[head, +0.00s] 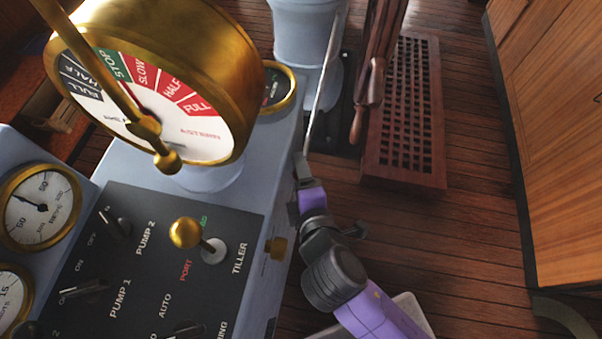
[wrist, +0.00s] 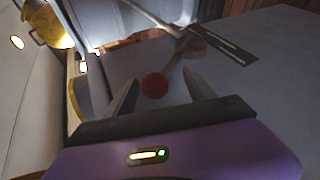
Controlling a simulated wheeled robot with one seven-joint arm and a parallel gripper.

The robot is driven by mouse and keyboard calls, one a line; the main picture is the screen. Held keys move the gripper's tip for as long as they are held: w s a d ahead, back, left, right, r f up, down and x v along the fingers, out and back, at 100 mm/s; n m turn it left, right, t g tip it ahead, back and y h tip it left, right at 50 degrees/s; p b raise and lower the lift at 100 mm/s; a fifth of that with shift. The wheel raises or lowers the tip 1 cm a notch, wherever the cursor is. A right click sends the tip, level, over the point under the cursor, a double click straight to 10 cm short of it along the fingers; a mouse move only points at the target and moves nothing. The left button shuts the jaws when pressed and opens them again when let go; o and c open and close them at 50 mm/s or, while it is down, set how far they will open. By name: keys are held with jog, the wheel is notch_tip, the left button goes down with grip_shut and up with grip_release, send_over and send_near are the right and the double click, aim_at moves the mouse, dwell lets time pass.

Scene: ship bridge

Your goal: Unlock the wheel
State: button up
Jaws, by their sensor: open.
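The ship's wheel (head: 374,85) is dark wood, seen nearly edge-on at the top of the head view; most of it is out of frame. In the wrist view, a lever with a round red knob (wrist: 154,85) stands out from a grey face, beside a dark slotted plate (wrist: 225,43). I cannot tell for certain that it is the wheel lock. My gripper (head: 302,162) is beside the right side of the console. In the wrist view, my gripper (wrist: 161,84) is open, with the red knob between its fingertips in the picture; contact is not clear.
The blue-grey console carries a brass telegraph (head: 190,80), a brass-knobbed tiller lever (head: 185,233) and gauges (head: 40,204). A pale rod (head: 322,90) rises beyond my gripper. A wooden grating (head: 405,110) lies on the floor; open floor (head: 480,230) is at right.

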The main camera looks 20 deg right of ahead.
jog(key=v, duration=0.7)
jog(key=shift+s, duration=0.35)
jog(key=shift+r, duration=0.1)
jog(key=s+d+f+m+y, duration=0.2)
jog(key=s+f+m, duration=0.1)
jog(key=s, duration=0.2)
jog(key=s+d+r+m+t, duration=0.1)
jog(key=s+d+r+m, duration=0.2)
jog(key=s+m, duration=0.3)
jog(key=s+d+r+m+t, duration=0.1)
jog(key=s+d+r+m, duration=0.3)
jog(key=s+m, duration=0.3)
jog(key=shift+s+r, duration=0.25)
jog(key=shift+r, duration=0.6)
jog(key=shift+d, duration=0.2)
